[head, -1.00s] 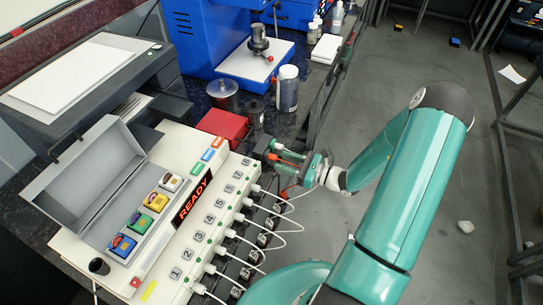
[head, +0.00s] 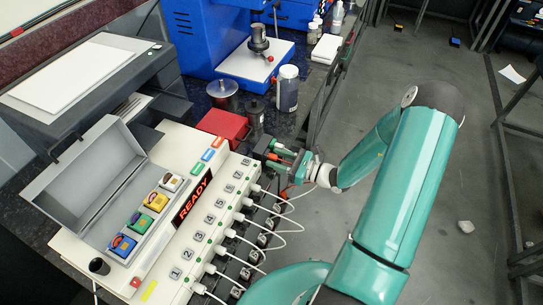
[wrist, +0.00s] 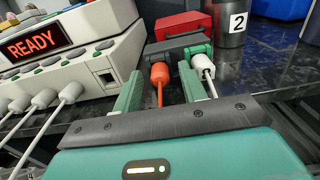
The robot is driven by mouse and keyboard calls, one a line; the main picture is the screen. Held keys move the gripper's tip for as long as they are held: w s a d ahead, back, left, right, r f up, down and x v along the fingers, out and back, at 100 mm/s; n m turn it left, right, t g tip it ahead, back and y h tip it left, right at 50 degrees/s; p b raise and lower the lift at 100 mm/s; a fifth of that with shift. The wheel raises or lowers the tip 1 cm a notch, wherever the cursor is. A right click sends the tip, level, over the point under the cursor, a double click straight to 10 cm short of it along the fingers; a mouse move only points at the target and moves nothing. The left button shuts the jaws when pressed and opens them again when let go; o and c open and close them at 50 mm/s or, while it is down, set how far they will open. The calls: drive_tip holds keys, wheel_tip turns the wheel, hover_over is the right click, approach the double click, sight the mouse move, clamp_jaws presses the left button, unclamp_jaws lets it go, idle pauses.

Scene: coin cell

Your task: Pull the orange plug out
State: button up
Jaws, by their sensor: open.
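The orange plug (wrist: 160,74) shows in the wrist view with its orange cable running back toward me. It sits at a dark block (wrist: 172,46) at the end of the white panel. My gripper (wrist: 159,80) is open, one green finger on each side of the orange plug, with gaps showing. The right finger lies between the orange plug and a white plug (wrist: 203,66). In the head view my gripper (head: 277,153) is at the panel's far right corner, and its fingers largely hide the orange plug there.
The white panel (head: 228,190) carries a READY display (head: 193,198) and several white plugs with cables along its right edge. A red box (head: 222,125) and metal canisters stand just behind the gripper. Open floor (head: 400,60) lies to the right.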

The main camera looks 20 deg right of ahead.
idle(0.3)
clamp_jaws()
drive_tip(key=v, duration=0.6)
idle(1.3)
